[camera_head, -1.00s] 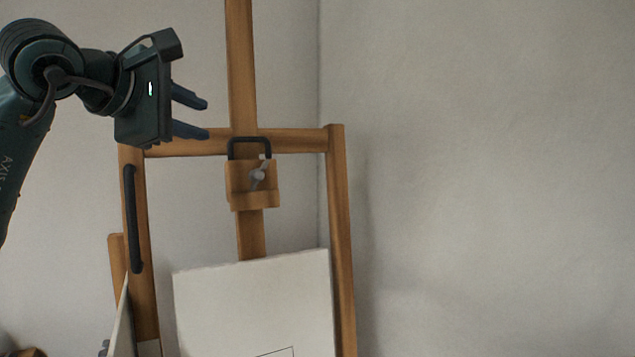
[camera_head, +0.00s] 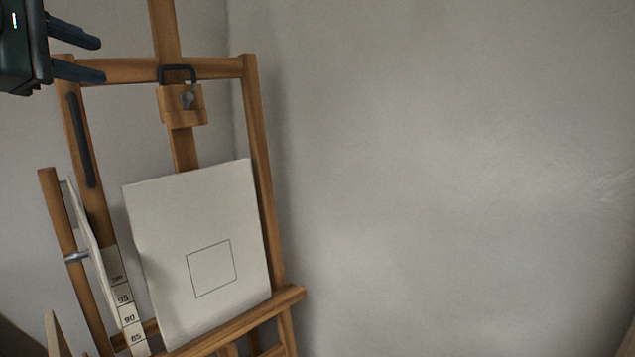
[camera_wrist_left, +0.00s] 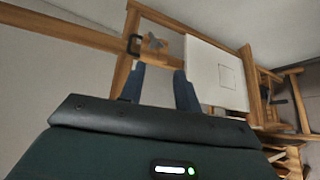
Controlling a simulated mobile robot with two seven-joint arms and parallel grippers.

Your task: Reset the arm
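My left gripper (camera_head: 101,58) is at the top left of the head view, with its two blue fingers pointing right. The fingers are apart with nothing between them. In the left wrist view the left gripper (camera_wrist_left: 159,82) also shows open and empty, facing the easel. The wooden easel (camera_head: 262,170) stands at the left of the head view. In that view the fingers overlap its upper left part; I cannot tell how far apart they are in depth. My right gripper is not in view.
A white canvas (camera_head: 155,215) with a drawn square leans on the easel's ledge. A sliding clamp block (camera_head: 183,105) with a black handle sits above it. A numbered scale (camera_head: 129,314) runs along the left leg. A bare grey wall (camera_head: 450,160) fills the right.

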